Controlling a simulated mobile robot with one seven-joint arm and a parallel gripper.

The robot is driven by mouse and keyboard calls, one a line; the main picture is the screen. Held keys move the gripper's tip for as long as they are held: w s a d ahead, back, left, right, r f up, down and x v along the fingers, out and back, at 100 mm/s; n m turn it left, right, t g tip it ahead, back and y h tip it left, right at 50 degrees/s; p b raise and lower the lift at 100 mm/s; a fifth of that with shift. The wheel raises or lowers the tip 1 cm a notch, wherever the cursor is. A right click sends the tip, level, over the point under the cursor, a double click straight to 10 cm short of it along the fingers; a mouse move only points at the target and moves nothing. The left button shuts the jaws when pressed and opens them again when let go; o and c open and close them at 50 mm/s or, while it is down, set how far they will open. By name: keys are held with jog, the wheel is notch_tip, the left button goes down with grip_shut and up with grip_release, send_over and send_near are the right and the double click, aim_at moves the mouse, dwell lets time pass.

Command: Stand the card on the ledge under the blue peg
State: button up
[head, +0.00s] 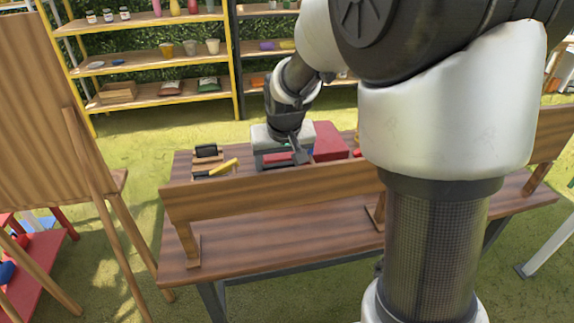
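My gripper (281,158) hangs low over the far part of the wooden workbench, behind its raised front board. It is small and seen from behind, so I cannot tell whether its fingers are open or shut, or whether they hold anything. A reddish patch shows between or behind the fingers. I cannot make out the card, the blue peg or the ledge under it. A tiny blue spot shows just right of the gripper, too small to identify. My arm hides the right part of the bench.
The workbench (290,236) has a raised board (270,196) along it. A red box (329,142) stands right of the gripper. A yellow-handled tool (224,167) and a dark block (206,151) lie left. A wooden easel (40,110) stands left; shelves (150,55) stand behind.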

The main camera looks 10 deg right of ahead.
jog(key=shift+d, duration=1.05)
jog(key=shift+d+f, duration=0.25)
jog(key=shift+d, duration=0.05)
jog(key=shift+a+f, duration=0.1)
jog(key=shift+f, duration=0.25)
jog(key=shift+f, duration=0.15)
jog(key=o, duration=1.1)
jog(key=shift+c, duration=0.2)
